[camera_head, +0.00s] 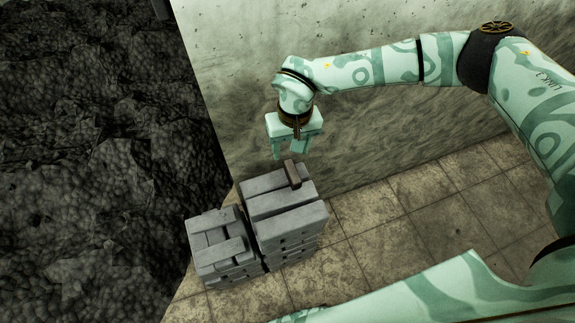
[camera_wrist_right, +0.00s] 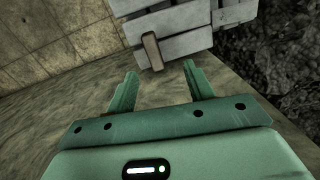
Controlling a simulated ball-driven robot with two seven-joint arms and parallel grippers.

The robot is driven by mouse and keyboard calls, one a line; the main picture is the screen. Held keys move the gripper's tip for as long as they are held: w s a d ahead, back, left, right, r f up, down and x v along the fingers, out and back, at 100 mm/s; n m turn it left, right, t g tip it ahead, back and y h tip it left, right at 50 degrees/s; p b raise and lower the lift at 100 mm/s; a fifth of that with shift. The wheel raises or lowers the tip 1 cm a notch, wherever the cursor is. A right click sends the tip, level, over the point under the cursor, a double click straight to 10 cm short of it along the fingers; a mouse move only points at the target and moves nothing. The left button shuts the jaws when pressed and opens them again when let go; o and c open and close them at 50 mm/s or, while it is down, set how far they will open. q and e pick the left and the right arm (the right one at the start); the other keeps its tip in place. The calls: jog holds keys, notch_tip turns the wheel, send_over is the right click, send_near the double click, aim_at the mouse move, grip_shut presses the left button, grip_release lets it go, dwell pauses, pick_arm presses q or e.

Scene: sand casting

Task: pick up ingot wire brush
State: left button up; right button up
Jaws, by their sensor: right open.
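The wire brush (camera_head: 292,174) is a small brown block lying on top of the taller stack of grey ingots (camera_head: 285,200), near its back edge. In the right wrist view the brush (camera_wrist_right: 152,51) shows ahead of the fingers, between their lines. My right gripper (camera_head: 290,153) is open and empty, above and just behind the brush, apart from it. In the right wrist view the right gripper (camera_wrist_right: 157,78) has its two green fingers spread. The brush's bristles cannot be made out. My left gripper is not in view.
A shorter ingot stack (camera_head: 218,243) stands left of the taller one. A concrete wall (camera_head: 380,130) rises close behind the right gripper. Dark rubble (camera_head: 90,170) fills the left side. The tiled floor (camera_head: 420,215) to the right is clear.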

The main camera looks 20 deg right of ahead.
aim_at(293, 172)
jog(key=shift+n+h, duration=0.3)
jog(key=shift+n, duration=0.1)
jog(key=f, duration=0.1)
jog(key=d+f+b, duration=0.1)
jog(key=f, duration=0.1)
jog(key=f+b, duration=0.1)
jog(key=shift+w+d+f, duration=0.25)
jog(key=shift+w+d, duration=0.05)
notch_tip(293, 172, down, 5)
jog(key=shift+w+a+f+b, duration=0.1)
jog(key=shift+f+b, duration=0.1)
jog(key=shift+b, duration=0.95)
jog(key=shift+f, duration=0.5)
notch_tip(293, 172, down, 5)
jog(key=b, duration=0.3)
jog(key=shift+w+a+f+b, duration=0.1)
jog(key=shift+w+a+b, duration=0.05)
jog(key=shift+b, duration=0.15)
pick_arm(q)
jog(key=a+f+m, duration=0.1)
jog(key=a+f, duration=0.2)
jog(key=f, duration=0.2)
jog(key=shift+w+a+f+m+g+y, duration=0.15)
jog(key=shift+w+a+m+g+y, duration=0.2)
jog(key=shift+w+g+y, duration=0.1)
pick_arm(e)
jog(key=c, duration=1.1)
